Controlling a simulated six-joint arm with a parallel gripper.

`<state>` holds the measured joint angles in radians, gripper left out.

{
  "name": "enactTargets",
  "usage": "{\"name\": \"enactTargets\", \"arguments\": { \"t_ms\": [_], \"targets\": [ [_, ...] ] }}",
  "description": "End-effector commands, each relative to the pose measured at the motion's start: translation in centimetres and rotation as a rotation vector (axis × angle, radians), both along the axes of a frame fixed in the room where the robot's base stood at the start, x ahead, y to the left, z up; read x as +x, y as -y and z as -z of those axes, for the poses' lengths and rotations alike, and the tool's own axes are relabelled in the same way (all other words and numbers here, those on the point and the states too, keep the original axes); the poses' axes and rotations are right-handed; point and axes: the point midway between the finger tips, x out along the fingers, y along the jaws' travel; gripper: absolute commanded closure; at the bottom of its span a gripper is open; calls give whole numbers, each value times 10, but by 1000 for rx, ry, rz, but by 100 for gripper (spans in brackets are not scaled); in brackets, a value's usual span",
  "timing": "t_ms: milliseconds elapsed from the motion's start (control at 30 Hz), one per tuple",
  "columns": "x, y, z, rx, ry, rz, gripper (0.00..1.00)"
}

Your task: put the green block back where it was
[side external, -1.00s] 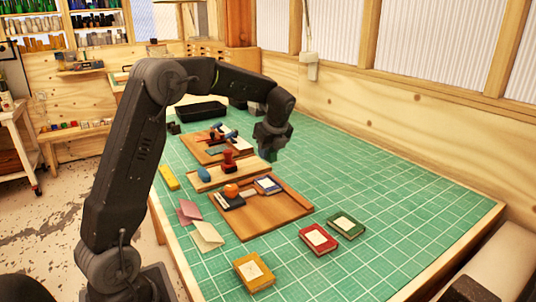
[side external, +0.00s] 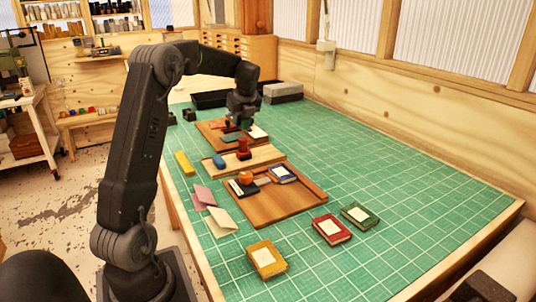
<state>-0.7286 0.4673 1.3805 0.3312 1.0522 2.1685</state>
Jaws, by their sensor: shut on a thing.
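My gripper (side external: 241,121) points down over the far wooden tray (side external: 207,132) and is shut on a small dark thing, which looks like the green block. The fingers hide most of it, and I cannot tell whether it touches the tray. A flat grey-green piece (side external: 232,138) lies on that tray just below the gripper. A red-handled piece (side external: 227,125) shows beside the fingers, and a white card (side external: 258,131) lies to their right.
A middle board (side external: 262,158) holds a blue piece (side external: 219,161) and a red stamp (side external: 243,149). The near tray (side external: 270,212) holds an orange-knobbed piece (side external: 245,178) and a blue-framed pad (side external: 283,173). Red (side external: 331,229), green (side external: 360,215) and yellow (side external: 267,260) pads lie nearer. The mat's right side is clear.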

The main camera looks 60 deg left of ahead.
Motion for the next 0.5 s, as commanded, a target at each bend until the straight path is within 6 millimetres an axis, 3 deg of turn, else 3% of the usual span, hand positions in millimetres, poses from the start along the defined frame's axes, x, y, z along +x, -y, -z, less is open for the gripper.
{"name": "enactTargets", "arguments": {
  "t_ms": [100,233,500],
  "targets": [
    [-15,-23,-3,3,1,-3,94],
    [-14,-29,0,5,0,3,94],
    [36,-6,33,4,-2,7,94]
  ]
}}
